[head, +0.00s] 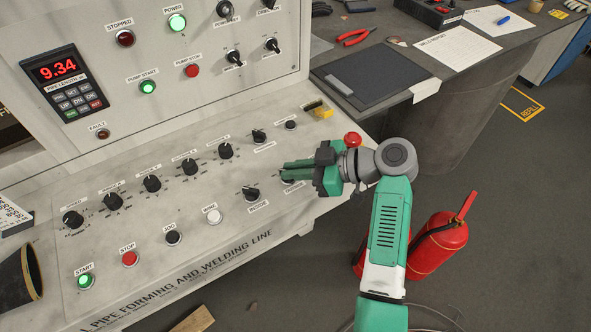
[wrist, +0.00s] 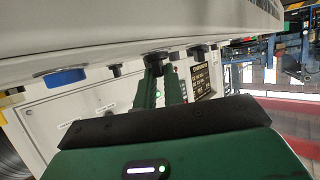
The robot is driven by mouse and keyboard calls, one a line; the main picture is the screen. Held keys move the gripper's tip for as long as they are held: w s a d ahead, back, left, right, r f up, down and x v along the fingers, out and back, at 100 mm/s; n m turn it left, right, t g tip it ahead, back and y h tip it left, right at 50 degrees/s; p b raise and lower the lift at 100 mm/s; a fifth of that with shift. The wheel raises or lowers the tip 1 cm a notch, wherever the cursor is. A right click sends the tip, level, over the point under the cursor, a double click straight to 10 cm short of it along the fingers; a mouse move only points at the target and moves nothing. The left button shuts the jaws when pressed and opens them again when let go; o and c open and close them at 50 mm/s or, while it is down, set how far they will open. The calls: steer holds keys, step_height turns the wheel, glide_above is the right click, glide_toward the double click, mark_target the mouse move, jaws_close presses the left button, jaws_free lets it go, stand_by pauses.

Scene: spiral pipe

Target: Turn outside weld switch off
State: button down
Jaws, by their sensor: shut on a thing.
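My gripper (head: 286,170) reaches in from the right over the front panel and is shut on a black knob. This knob sits just right of the one labelled INSIDE (head: 251,194). In the head view, my fingers and wrist mostly hide it, so its pointer angle cannot be told; a small label below it (head: 293,187) is hard to read. In the wrist view, the black knob (wrist: 155,57) shows at the tips of my green fingers (wrist: 161,80). The INSIDE knob stands apart from my fingers.
A red mushroom button (head: 352,139) is close beside my wrist. A black knob (head: 259,136) and a small dark button (head: 291,124) lie behind my fingers. A row of dials (head: 152,183) runs left. A red fire extinguisher (head: 438,245) stands on the floor at right.

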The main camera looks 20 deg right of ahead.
steer(key=shift+f, duration=0.3)
steer(key=c, duration=1.5)
jaws_free()
steer(key=shift+r, duration=0.15)
steer(key=p+v, duration=0.2)
steer(key=v, duration=0.5)
steer(key=shift+s+d+r, duration=0.2)
steer(key=shift+d, duration=0.05)
